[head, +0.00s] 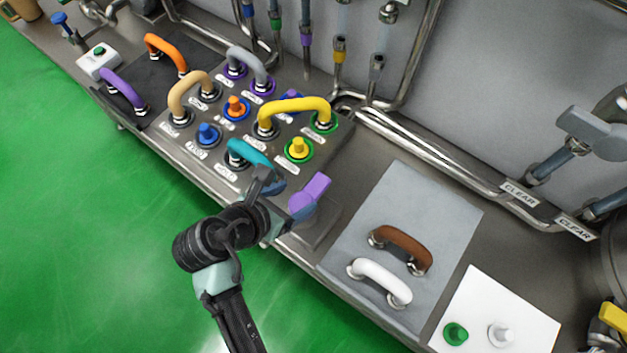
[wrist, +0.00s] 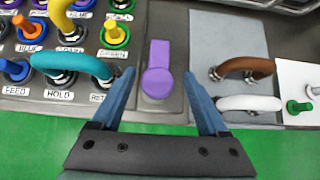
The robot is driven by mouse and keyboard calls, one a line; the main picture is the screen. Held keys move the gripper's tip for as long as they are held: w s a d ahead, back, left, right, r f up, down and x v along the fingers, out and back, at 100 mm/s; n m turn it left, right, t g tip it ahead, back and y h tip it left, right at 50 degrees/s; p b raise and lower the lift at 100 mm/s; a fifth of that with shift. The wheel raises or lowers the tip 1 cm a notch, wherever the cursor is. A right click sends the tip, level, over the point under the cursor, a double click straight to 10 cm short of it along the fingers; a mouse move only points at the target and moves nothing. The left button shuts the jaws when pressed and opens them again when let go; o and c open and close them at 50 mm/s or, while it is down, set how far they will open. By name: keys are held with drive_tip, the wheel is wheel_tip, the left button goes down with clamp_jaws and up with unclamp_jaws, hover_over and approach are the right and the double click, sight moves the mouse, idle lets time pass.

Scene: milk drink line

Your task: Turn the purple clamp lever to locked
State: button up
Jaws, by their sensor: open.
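The purple clamp lever (head: 311,191) sits near the counter's front edge, to the right of the port panel in the head view. In the wrist view the lever (wrist: 157,68) has its round end toward me and its flat arm pointing away, up the picture. My gripper (head: 283,195) is open. In the wrist view its two blue fingers (wrist: 158,88) stand on either side of the lever with clear gaps, and nothing is held. Part of the lever's base is hidden in the head view. I see no readable locked mark by it.
A teal hose bend (wrist: 75,66) labelled HOLD lies close to the left finger. A yellow bend (head: 295,106) spans ports behind it. A grey mat (head: 440,205) with brown (head: 408,245) and white (head: 385,279) bends lies to the right. Steel pipes run behind.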

sight(316, 185)
drive_tip(key=x, duration=0.9)
drive_tip(key=shift+w+d+f, duration=0.1)
drive_tip(key=shift+w+f, duration=0.05)
drive_tip(key=shift+w, duration=0.05)
clamp_jaws()
idle(1.1)
